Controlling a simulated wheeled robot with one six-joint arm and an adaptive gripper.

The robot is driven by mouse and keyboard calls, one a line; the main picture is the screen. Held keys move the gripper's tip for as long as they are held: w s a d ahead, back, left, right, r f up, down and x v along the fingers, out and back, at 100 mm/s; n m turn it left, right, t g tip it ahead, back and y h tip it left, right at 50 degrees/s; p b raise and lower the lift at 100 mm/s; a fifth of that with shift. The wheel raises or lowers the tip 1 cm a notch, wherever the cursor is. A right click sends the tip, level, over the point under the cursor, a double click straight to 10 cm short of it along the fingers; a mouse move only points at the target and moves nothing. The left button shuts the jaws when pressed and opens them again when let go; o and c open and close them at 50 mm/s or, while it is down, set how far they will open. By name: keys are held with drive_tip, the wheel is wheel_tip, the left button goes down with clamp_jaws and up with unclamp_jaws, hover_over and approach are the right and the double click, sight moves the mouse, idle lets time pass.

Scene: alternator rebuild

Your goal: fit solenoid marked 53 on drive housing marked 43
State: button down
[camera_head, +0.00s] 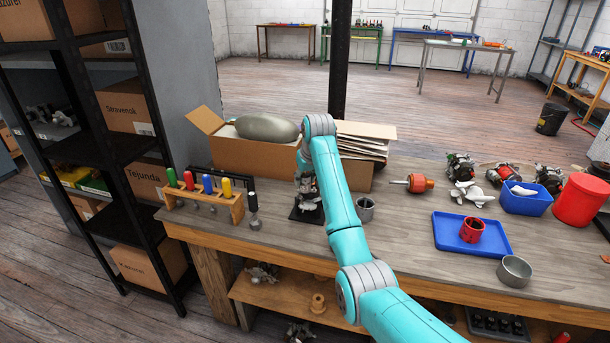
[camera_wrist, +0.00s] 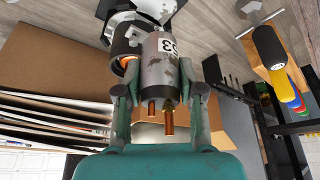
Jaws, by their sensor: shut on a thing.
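My gripper (camera_wrist: 158,92) is shut on the solenoid (camera_wrist: 158,66), a worn grey cylinder with a white label reading 53, upside down in the wrist view. Its copper terminals point toward my palm. The far end of the solenoid is close to a silver and black part (camera_wrist: 122,38), apparently the drive housing; I cannot tell if they touch. No mark 43 is readable. In the head view, the housing (camera_head: 307,203) stands on a black base plate on the bench, partly hidden by my arm. The solenoid is not clearly distinguishable there.
An open cardboard box (camera_head: 255,158) and stacked papers or folders (camera_head: 366,135) stand close behind. A wooden screwdriver rack (camera_head: 205,204) is to the left. A grey metal cup (camera_head: 365,209) is just right. A blue tray (camera_head: 448,235) holding a red cup is farther right.

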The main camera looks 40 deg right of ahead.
drive_tip(key=shift+d+f, duration=0.1)
drive_tip(key=shift+f, duration=0.2)
idle(0.4)
drive_tip(key=shift+f, duration=0.6)
drive_tip(key=shift+f, duration=0.2)
